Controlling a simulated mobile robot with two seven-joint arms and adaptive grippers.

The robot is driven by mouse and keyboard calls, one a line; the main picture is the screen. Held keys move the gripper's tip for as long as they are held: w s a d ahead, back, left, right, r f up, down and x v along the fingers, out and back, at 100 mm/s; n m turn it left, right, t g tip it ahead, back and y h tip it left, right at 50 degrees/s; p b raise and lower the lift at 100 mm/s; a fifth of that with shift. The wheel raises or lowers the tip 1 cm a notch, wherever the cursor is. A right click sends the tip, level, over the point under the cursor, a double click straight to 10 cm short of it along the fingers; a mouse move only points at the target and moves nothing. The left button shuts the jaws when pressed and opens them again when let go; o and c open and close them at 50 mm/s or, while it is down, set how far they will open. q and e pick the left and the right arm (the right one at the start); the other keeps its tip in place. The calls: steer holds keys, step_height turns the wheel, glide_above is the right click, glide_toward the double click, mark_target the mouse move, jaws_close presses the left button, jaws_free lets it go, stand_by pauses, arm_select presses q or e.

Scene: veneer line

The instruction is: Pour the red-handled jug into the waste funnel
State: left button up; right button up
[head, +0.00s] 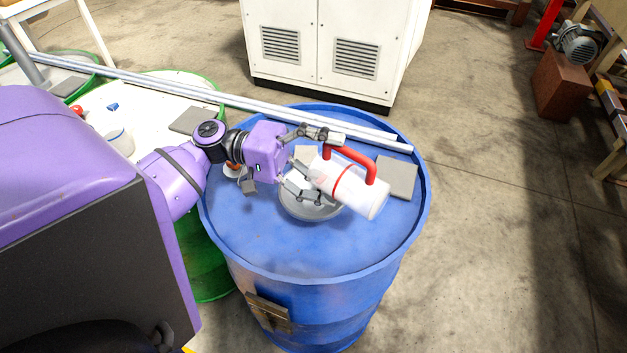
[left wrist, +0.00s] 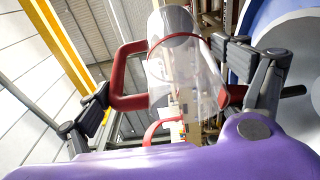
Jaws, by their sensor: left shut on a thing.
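The jug (head: 364,198) has a pale see-through body, a red band and a red handle (head: 352,160). It lies strongly tilted above the blue drum, its long side slanting down to the right. My left gripper (head: 327,169) is shut on the jug, with a finger on each side. In the left wrist view the clear jug body (left wrist: 186,75) and red handle (left wrist: 128,82) show between the fingers. A round grey bowl-like piece, seemingly the waste funnel (head: 297,209), is on the drum top below the jug, partly hidden by it. I cannot tell whether anything is flowing. My right gripper is not in view.
The blue drum (head: 290,252) carries a grey square plate (head: 397,177) at right and long metal bars (head: 260,104) across its back edge. A green drum with a white top (head: 160,92) stands at left. A white cabinet (head: 330,45) stands behind.

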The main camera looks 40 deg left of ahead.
arm_select(q)
steer(key=shift+w+a, duration=0.15)
steer(key=shift+a+r+h, duration=0.1)
steer(key=shift+a+h, duration=0.05)
steer(key=shift+h, duration=0.25)
steer(key=shift+a, duration=0.1)
